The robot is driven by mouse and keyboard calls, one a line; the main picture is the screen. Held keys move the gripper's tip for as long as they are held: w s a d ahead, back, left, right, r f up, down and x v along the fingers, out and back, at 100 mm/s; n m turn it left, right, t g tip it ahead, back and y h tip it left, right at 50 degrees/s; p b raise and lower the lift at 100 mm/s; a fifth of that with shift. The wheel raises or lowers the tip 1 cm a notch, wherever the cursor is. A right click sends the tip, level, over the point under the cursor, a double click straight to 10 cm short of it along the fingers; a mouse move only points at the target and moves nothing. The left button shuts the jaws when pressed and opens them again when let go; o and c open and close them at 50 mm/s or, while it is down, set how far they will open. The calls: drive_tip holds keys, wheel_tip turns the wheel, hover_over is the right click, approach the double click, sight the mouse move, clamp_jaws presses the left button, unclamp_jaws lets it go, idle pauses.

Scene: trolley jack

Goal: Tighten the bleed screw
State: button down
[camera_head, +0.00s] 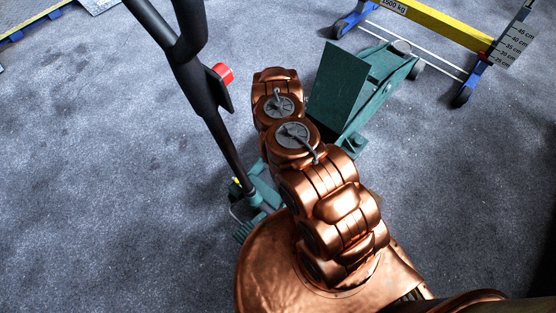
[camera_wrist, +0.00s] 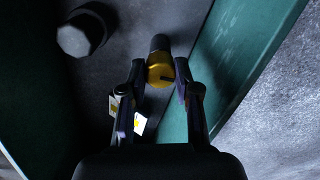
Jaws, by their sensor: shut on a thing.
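The bleed screw (camera_wrist: 160,70) is a small yellow-gold knob with a dark stem, low inside the jack in the wrist view. My gripper (camera_wrist: 159,78) has one finger on each side of it and is shut on it. A dark notch or mark shows on the knob's right side. The green trolley jack (camera_head: 340,80) stands on the floor in the head view, partly covered by my copper-coloured arm. Its black handle (camera_head: 232,150) rises to the upper left. My gripper and the bleed screw are hidden behind my arm in the head view.
Green jack side plates stand left and right (camera_wrist: 238,60) of my fingers. A grey hex bolt head (camera_wrist: 80,36) is at upper left. A red part (camera_head: 222,73) is beside the handle. A yellow beam (camera_head: 440,25) on blue feet stands behind. Grey floor (camera_head: 110,150) is clear at left.

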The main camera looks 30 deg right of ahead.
drive_tip(key=shift+s, duration=0.1)
drive_tip(key=c, duration=0.8)
unclamp_jaws()
drive_tip(key=shift+r, duration=0.1)
